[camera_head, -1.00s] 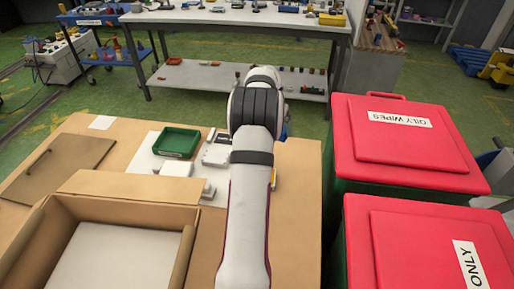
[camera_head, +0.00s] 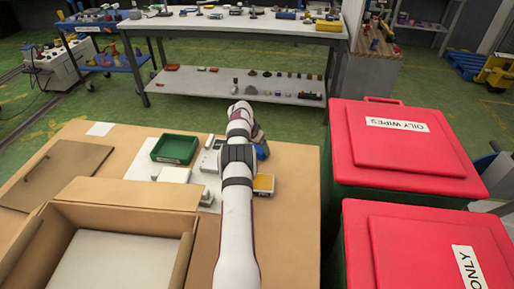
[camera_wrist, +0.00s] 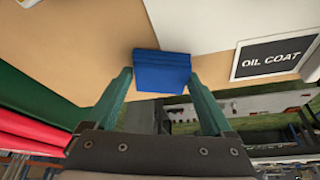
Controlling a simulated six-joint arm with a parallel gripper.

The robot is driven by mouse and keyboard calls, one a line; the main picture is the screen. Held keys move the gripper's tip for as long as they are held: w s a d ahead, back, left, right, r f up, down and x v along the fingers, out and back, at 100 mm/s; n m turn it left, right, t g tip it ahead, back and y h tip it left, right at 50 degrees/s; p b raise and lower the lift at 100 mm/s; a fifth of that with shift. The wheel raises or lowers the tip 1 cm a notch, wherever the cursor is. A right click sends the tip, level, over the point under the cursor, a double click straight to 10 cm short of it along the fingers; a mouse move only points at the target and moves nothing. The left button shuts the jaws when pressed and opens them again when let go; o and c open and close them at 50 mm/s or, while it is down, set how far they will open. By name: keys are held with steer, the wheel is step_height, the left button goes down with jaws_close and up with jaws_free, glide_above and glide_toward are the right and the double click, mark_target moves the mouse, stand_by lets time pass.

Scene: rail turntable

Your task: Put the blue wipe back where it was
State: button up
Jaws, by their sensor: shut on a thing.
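The blue wipe (camera_wrist: 162,72) is a folded, layered blue block in the wrist view. My gripper (camera_wrist: 160,78) is shut on it, with one green finger at each side. In the head view a bit of blue (camera_head: 263,152) shows beside the end of my arm, over the far right part of the wooden table (camera_head: 290,215). My arm hides most of the gripper there. I cannot tell whether the wipe touches the table top. A plate reading OIL COAT (camera_wrist: 272,58) lies to the right of the wipe in the wrist view.
A green tray (camera_head: 174,149), white blocks and a yellow-edged box (camera_head: 263,184) sit near my arm. An open cardboard box (camera_head: 190,235) is at the front left. Red-lidded bins (camera_head: 400,145) stand at the right. The table's right side is mostly clear.

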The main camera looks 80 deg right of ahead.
steer(key=shift+f, duration=0.1)
steer(key=o, duration=1.1)
steer(key=shift+c, duration=0.2)
